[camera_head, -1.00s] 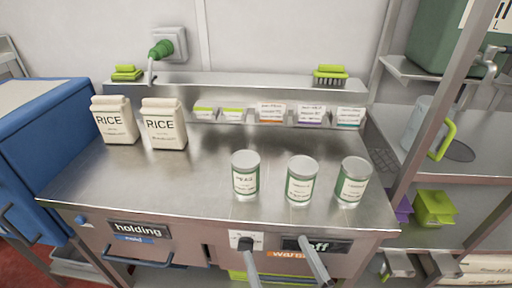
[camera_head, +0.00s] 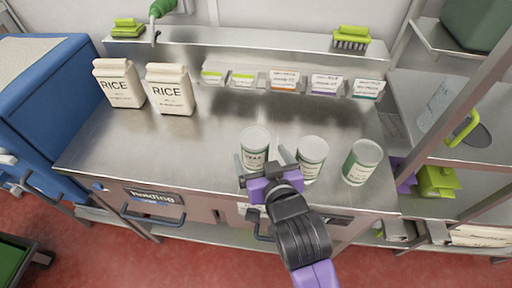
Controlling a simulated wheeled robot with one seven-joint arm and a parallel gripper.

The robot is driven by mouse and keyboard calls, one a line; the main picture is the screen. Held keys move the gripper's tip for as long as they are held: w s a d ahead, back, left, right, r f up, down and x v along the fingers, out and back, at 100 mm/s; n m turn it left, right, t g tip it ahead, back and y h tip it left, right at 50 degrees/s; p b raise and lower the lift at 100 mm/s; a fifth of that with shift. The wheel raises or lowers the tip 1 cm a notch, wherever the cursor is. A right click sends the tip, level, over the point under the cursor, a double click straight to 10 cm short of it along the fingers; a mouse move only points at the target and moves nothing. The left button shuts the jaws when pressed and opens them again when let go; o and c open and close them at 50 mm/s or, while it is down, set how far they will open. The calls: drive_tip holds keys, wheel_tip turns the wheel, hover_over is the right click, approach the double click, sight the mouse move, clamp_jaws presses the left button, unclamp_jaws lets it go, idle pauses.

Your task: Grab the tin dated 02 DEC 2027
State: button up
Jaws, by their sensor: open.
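Three green-and-white tins stand upright in a row near the front edge of the steel counter: the left tin (camera_head: 256,146), the middle tin (camera_head: 312,158) and the right tin (camera_head: 361,162). Their label print is too small to read, so I cannot tell which is dated 02 DEC 2027. My gripper (camera_head: 262,166) is open and empty-looking at the counter's front edge. Its fingers point toward the left tin, one on each side of its lower part in the picture. I cannot tell whether they touch it. My gripper and wrist hide the base of the left tin and part of the middle one.
Two rice bags (camera_head: 170,90) stand at the left of the steel counter (camera_head: 200,145). Small label cards (camera_head: 284,81) line the back ledge, with a green brush (camera_head: 351,38) above. A rack post rises at the right. The counter's middle is clear.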

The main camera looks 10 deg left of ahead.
drive_tip(key=x, duration=0.5)
drive_tip(key=shift+a+p, duration=0.2)
drive_tip(key=shift+p, duration=0.15)
drive_tip(key=shift+s, duration=0.1)
drive_tip(key=c, duration=1.8)
drive_tip(key=shift+r, duration=0.1)
clamp_jaws()
